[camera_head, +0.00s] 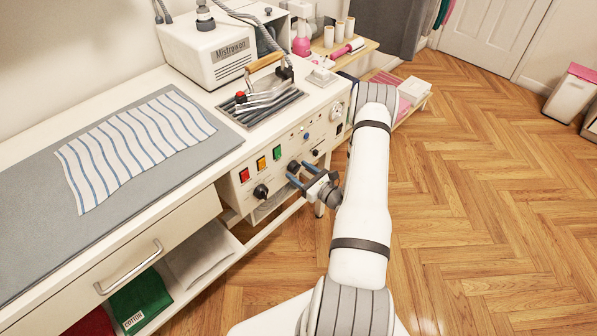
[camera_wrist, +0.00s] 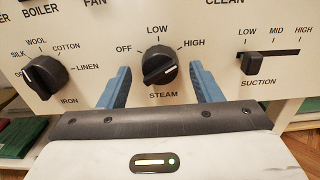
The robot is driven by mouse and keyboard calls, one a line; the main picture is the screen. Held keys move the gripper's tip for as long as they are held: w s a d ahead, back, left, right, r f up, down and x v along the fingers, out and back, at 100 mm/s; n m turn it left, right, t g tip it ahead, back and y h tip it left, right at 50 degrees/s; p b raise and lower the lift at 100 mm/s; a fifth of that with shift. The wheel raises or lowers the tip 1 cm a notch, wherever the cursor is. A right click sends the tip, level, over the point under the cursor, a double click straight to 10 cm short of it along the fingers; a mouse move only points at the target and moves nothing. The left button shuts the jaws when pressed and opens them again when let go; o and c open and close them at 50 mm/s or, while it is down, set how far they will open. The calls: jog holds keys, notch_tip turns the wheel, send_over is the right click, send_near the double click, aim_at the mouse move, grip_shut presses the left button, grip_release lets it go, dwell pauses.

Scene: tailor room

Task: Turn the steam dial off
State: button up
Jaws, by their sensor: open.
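The steam dial (camera_wrist: 158,64) is a round black knob on the white control panel, labelled STEAM below, with OFF at upper left, LOW above and HIGH at upper right. A pale mark on it slants up to the right, towards the HIGH side. My gripper (camera_wrist: 161,72) is open, its blue fingers on the left and right of the dial with visible gaps. Whether the tips reach level with the knob I cannot tell. In the head view the dial (camera_head: 293,166) is small at the panel front, with my gripper (camera_head: 297,173) at it.
The iron dial (camera_wrist: 45,75) is left of the left finger; the suction slider (camera_wrist: 254,62) is to the right. An iron (camera_head: 268,88) rests on a rack above the panel, and striped cloth (camera_head: 135,147) lies on the table.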

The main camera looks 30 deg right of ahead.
jog(key=shift+w+a, duration=0.1)
jog(key=shift+w, duration=0.15)
